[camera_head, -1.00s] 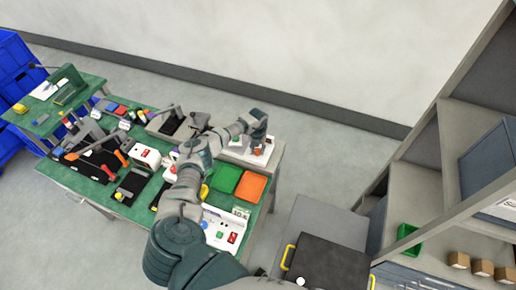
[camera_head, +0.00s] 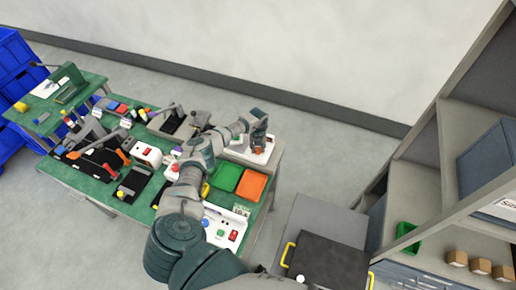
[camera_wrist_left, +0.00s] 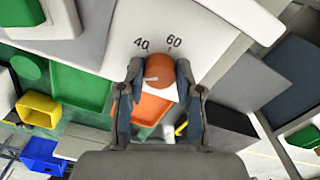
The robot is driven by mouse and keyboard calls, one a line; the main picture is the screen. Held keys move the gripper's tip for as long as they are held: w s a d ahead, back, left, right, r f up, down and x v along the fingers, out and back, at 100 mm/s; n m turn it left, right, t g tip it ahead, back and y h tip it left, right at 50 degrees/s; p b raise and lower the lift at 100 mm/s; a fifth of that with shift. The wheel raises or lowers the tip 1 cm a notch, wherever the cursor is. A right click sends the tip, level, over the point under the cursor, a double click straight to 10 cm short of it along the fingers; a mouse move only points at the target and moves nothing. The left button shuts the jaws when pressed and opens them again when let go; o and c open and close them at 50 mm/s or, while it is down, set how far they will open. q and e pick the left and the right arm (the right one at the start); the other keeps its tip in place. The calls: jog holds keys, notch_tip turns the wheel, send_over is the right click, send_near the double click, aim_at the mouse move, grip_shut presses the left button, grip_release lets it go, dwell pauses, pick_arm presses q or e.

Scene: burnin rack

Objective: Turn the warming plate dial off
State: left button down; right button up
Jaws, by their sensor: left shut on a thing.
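The warming plate (camera_head: 236,154) is a pale unit at the right end of the green bench; its white face (camera_wrist_left: 200,25) fills the top of the left wrist view. Its orange-brown round dial (camera_wrist_left: 160,74) sits below the printed marks 40 and 60. A short white mark on the dial's front points left in that view. My left gripper (camera_wrist_left: 159,82) has one finger on each side of the dial and is shut on it. In the head view my left gripper (camera_head: 259,140) largely covers the dial. My right gripper is not in view.
Green (camera_head: 226,178) and orange (camera_head: 251,185) trays lie beside the plate on the bench. A white panel with buttons (camera_head: 222,228) is nearer. A grey cart with a dark top (camera_head: 327,265) and a shelf rack (camera_head: 420,205) stand at right.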

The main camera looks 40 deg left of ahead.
aim_at(258, 149)
pick_arm(q)
jog(key=c, duration=0.8)
grip_release()
jog(key=shift+s+f, duration=0.25)
jog(key=shift+o, duration=0.2)
jog(key=shift+w+r, duration=0.2)
jog(key=shift+r, duration=0.2)
notch_tip(258, 149, up, 11)
